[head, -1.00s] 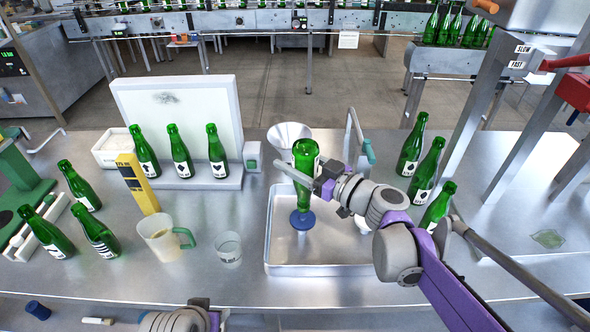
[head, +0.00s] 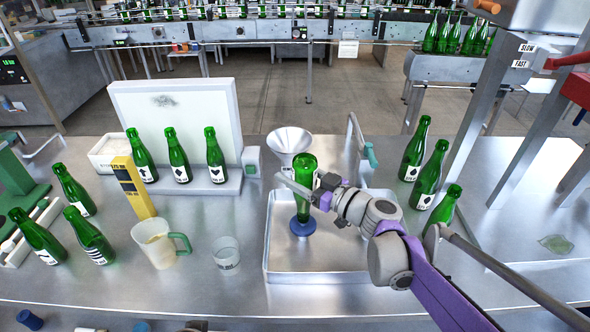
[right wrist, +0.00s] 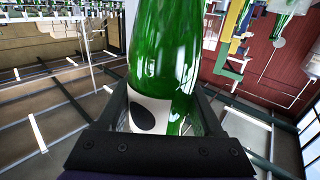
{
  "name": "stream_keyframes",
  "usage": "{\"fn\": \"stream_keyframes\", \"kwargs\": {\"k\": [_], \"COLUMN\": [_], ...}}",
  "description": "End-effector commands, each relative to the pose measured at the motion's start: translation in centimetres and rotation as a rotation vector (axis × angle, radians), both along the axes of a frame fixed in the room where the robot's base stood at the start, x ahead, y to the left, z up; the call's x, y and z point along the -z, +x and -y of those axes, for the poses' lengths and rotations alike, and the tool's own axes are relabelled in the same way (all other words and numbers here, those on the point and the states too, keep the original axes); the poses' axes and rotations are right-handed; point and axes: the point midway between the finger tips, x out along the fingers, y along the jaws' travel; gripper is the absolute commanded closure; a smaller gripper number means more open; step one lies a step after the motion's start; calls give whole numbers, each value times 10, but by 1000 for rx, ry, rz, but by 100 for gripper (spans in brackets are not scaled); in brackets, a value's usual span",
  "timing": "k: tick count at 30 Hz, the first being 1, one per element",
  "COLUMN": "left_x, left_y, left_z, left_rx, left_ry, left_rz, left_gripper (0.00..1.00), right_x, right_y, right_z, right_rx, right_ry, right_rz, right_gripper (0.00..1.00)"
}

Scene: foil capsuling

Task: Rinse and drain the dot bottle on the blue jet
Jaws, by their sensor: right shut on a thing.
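The dot bottle (head: 304,175) is green glass, upside down, with its neck pointing down at the round blue jet (head: 302,227) in the metal tray (head: 310,277). Whether the mouth touches the jet is hard to tell. My right gripper (head: 306,192) comes from the right and is shut around the bottle's body. In the right wrist view, the bottle (right wrist: 165,50) lies between the fingers, with part of a white label bearing a black oval. My left gripper is not in view.
Several green bottles (head: 427,176) stand at right and left. A jug (head: 158,243) and a clear cup (head: 226,254) are left of the tray. The tray's front is clear.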

Motion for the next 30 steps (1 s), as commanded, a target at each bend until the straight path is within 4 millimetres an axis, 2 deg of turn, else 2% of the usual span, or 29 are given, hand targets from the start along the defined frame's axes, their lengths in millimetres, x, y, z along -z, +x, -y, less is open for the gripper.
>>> {"fn": "stream_keyframes", "kwargs": {"k": [14, 30], "left_x": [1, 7], "left_y": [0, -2], "left_z": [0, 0], "left_rx": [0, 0], "left_ry": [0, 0], "left_rz": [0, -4], "left_gripper": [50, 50], "right_x": [1, 12], "right_y": [0, 0], "right_z": [0, 0], "right_rx": [0, 0], "right_ry": [1, 1], "right_rz": [0, 0], "right_gripper": [100, 100]}}
